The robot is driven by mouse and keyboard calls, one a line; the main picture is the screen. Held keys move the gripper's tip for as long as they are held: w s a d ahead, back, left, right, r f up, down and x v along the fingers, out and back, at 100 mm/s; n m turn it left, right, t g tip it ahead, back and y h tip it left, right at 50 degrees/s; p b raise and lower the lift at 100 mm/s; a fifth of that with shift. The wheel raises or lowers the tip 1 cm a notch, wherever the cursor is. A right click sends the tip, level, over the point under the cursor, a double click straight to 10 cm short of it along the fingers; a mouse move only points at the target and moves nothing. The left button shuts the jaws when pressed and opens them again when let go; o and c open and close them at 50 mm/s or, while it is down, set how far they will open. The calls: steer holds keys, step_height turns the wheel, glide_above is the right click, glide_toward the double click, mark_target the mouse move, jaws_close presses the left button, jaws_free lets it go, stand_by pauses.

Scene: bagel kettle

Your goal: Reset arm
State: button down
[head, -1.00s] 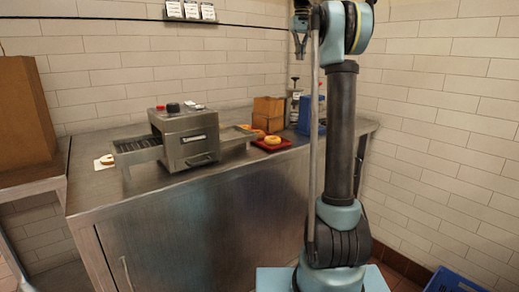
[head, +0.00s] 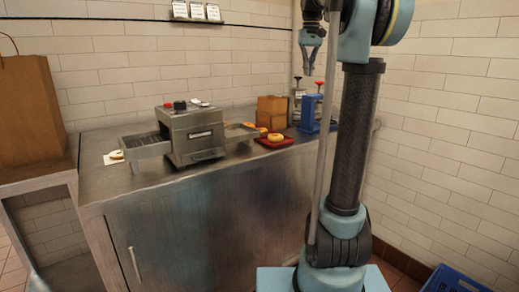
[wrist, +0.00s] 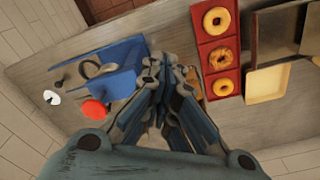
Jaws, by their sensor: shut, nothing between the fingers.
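My gripper (head: 310,62) is at the top of the head view, raised above the back right of the steel counter (head: 220,190) and pointing down. Its fingers are together with nothing between them. In the wrist view my gripper (wrist: 160,75) hangs over the counter, between a blue stand (wrist: 122,62) with a red knob on the left and a red tray (wrist: 232,62) of bagels on the right. It touches neither. My arm stands upright at the right of the head view.
A steel toaster (head: 190,135) stands mid-counter. A half bagel (head: 116,154) lies at its left. A brown paper bag (head: 25,110) is far left, a blue crate (head: 455,280) lower right.

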steer(key=s+f, duration=1.7)
steer(key=f, duration=0.4)
steer(key=s+f+t, duration=0.1)
steer(key=s+f, duration=1.6)
steer(key=f, duration=0.4)
steer(key=shift+s+a+f+m+t, duration=0.15)
steer(key=shift+s+f+m+t, duration=0.15)
steer(key=shift+f+m, duration=0.1)
